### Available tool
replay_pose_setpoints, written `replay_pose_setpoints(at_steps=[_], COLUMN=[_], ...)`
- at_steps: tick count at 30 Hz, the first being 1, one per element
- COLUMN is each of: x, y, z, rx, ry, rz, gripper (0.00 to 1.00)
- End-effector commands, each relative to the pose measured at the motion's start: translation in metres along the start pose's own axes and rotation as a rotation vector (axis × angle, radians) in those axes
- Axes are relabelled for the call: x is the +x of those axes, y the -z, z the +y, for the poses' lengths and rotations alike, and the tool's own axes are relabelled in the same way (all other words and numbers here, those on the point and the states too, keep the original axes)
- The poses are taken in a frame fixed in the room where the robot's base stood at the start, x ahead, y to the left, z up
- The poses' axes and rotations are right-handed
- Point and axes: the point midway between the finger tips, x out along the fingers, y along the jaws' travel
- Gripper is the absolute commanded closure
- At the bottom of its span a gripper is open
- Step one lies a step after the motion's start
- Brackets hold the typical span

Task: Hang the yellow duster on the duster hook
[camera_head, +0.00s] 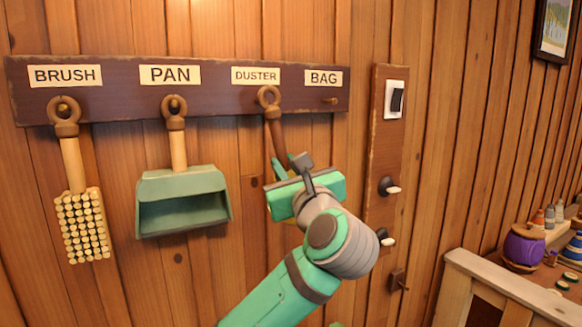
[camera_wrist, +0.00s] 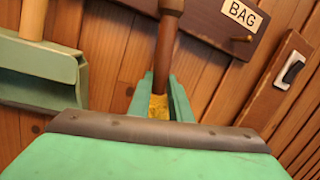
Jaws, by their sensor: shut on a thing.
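The yellow duster (camera_head: 276,135) shows as a brown handle with a ring at its top, under the DUSTER label. The ring is at the duster hook (camera_head: 268,95); it looks to be around the hook, but I cannot tell for certain. My gripper (camera_head: 283,168) is shut on the lower handle, and my arm hides the part below. In the wrist view the handle (camera_wrist: 166,50) runs up from between the fingers (camera_wrist: 163,98), with a bit of yellow between them.
A brush (camera_head: 82,215) and a green pan (camera_head: 180,200) hang to the left on the dark rack board (camera_head: 215,75). The bag hook (camera_head: 330,100) is empty. A panel (camera_head: 385,150) with a switch and knobs is to the right. A workbench with a purple pot (camera_head: 525,247) stands at lower right.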

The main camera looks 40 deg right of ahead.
Motion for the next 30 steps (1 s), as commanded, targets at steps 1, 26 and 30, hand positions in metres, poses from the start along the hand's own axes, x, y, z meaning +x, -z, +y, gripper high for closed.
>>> replay_pose_setpoints(at_steps=[1, 26, 30], x=[0.003, 0.041, 0.045], y=[0.001, 0.012, 0.015], z=[-0.001, 0.008, 0.010], rx=[0.000, 0.001, 0.000], ry=[0.001, 0.002, 0.001], rz=[0.001, 0.000, 0.001], gripper=[1.00, 1.00, 1.00])
